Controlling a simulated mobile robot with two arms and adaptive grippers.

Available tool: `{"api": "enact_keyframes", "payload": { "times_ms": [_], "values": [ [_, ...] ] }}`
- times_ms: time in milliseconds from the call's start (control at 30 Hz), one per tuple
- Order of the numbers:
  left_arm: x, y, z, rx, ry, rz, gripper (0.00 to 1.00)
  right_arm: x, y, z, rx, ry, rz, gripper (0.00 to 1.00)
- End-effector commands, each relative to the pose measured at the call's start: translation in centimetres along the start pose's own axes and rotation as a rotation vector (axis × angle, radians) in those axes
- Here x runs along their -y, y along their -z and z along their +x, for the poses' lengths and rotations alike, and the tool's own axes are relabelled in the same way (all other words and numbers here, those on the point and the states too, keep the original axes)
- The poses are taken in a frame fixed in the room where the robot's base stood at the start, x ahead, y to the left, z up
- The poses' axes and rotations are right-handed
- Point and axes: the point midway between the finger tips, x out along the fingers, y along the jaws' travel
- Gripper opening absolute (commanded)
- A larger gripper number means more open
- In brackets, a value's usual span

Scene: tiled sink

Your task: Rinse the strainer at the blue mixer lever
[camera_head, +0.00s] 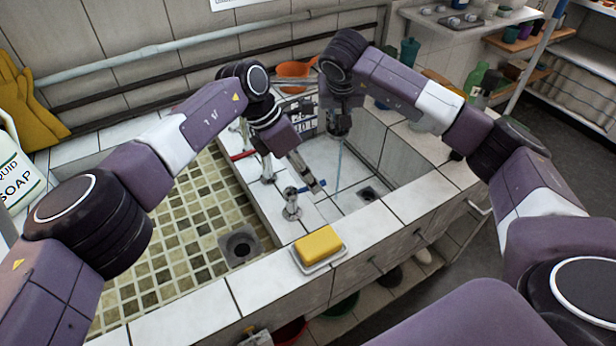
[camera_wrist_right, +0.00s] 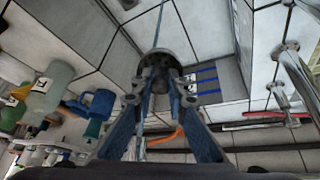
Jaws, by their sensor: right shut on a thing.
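My left gripper (camera_head: 317,187) reaches down into the sink area, its tips beside the blue lever (camera_head: 304,189) of the front metal tap (camera_head: 291,207). Contact is not clear, and I cannot tell how far its fingers are apart. My right gripper (camera_head: 340,132) hangs over the right basin, pointing down. In the right wrist view its fingers (camera_wrist_right: 164,92) are shut on a round dark grey piece, seemingly the strainer (camera_wrist_right: 166,60). The strainer is hard to make out in the head view. A thin pale line, like a water stream (camera_head: 338,168), runs below the right gripper.
A yellow sponge (camera_head: 318,243) lies in a dish on the front ledge. A red-levered tap (camera_head: 243,155) stands further back. The left basin (camera_head: 180,255) has green tiles and a drain. An orange object (camera_head: 294,70) lies on the back ledge. Bottles (camera_head: 476,78) stand at the right.

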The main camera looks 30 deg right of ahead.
Motion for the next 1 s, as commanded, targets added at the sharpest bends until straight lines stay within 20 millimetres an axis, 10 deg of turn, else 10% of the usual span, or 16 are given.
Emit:
{"api": "enact_keyframes", "payload": {
  "times_ms": [533,1000],
  "values": [
    [-0.2,0.0,-10.1,0.0,-0.004,-0.001,0.27,0.0,0.0,0.0,-0.001,0.0,0.0,0.0],
    [-0.1,0.0,-11.7,0.0,-0.001,0.0,0.27,0.0,0.0,0.0,-0.001,0.0,0.0,0.0]
  ]
}}
